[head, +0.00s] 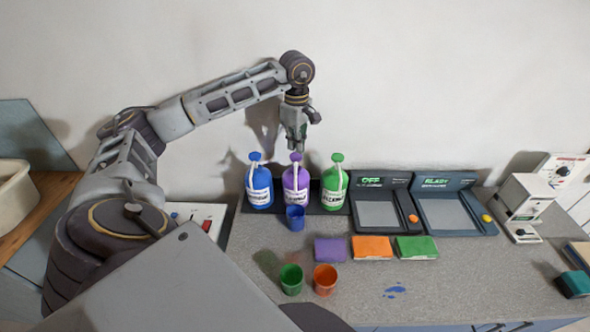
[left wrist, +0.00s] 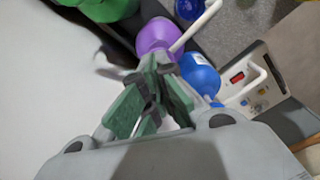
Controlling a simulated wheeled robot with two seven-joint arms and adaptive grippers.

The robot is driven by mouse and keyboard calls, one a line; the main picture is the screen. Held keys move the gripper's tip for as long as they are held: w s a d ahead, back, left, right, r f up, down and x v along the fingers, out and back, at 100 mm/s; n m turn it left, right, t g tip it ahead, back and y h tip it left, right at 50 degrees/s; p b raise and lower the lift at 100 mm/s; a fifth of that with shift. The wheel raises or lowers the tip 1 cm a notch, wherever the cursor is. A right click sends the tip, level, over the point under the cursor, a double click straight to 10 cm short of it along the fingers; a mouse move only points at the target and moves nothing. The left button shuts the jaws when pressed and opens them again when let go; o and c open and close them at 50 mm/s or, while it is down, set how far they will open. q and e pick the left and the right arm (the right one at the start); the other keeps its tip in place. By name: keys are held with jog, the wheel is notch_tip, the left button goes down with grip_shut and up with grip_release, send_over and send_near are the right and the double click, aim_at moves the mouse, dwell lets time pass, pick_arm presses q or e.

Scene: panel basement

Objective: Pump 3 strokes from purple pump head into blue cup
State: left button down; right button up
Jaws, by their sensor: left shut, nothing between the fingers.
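The purple bottle (head: 297,188) stands upright in the middle of a row of three, with its purple pump head (head: 296,157) on top. The blue cup (head: 295,222) stands upright directly in front of it. My left gripper (head: 297,147) is shut and empty, pointing down just above the purple pump head; I cannot tell whether they touch. In the left wrist view my left gripper's fingers (left wrist: 158,80) partly cover the purple bottle (left wrist: 157,34), and the blue cup (left wrist: 189,9) shows at the top edge. My right gripper is not in view.
A blue bottle (head: 258,190) and a green bottle (head: 334,190) flank the purple one closely. Green (head: 291,280) and orange (head: 325,280) cups stand in front. Purple (head: 330,250), orange (head: 372,248) and green (head: 416,248) blocks lie between. Two dark devices (head: 382,208) (head: 450,208) stand right.

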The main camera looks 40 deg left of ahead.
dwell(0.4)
pick_arm(q)
notch_tip(320, 180, up, 6)
jog(key=p, duration=0.4)
dwell(0.5)
dwell(0.7)
